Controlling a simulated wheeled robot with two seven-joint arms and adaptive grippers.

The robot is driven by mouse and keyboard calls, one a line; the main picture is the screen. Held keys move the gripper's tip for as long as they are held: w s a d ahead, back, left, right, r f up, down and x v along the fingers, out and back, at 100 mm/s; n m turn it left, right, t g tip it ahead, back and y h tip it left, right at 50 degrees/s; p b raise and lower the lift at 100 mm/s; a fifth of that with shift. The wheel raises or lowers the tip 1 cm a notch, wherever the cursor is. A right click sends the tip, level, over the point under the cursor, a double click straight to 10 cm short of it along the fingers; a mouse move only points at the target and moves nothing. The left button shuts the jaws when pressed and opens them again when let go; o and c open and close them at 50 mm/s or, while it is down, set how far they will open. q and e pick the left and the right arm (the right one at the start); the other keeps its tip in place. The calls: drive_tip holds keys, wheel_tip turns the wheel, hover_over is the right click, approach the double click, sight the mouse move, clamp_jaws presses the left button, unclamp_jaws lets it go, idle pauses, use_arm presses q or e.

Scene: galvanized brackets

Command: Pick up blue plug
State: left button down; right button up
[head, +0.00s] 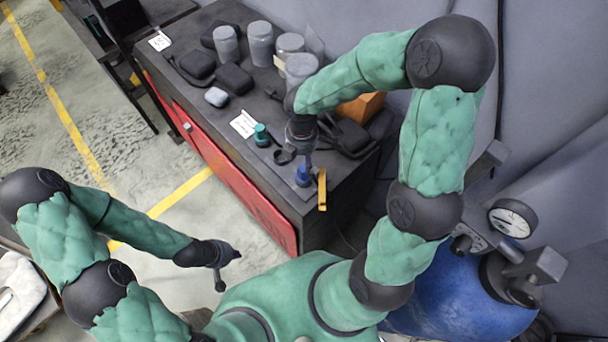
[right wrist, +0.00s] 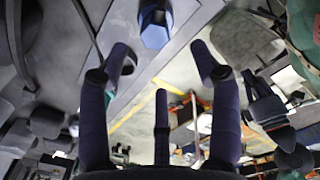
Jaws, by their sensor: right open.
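The blue plug (head: 303,177) stands near the front right corner of the dark bench. In the right wrist view, the blue plug (right wrist: 155,34) shows at the top, beyond the two outer fingertips and roughly between them. My right gripper (head: 308,157) hangs just above the plug in the head view, fingers pointing down. In the right wrist view its dark purple fingers (right wrist: 160,62) are spread, with nothing between them. My left gripper (head: 226,262) is off the bench at lower left, seen small; its finger opening is unclear.
A teal and dark round part (head: 262,135) stands left of the plug, beside a white label card (head: 243,123). A yellow bracket (head: 322,190) is close on the plug's right, at the bench edge. Grey cylinders (head: 260,42) and dark cases (head: 233,79) fill the back.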

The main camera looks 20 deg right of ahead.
sight(304, 168)
drive_tip(key=shift+w+f, duration=0.1)
drive_tip(key=shift+f, duration=0.25)
drive_tip(key=shift+d+f+b, duration=0.15)
drive_tip(key=shift+f+b, duration=0.45)
drive_tip(key=f+b, duration=0.1)
drive_tip(key=f, duration=0.1)
drive_tip(key=f+b, duration=0.2)
drive_tip(key=shift+d, duration=0.2)
drive_tip(key=shift+r, duration=0.1)
clamp_jaws()
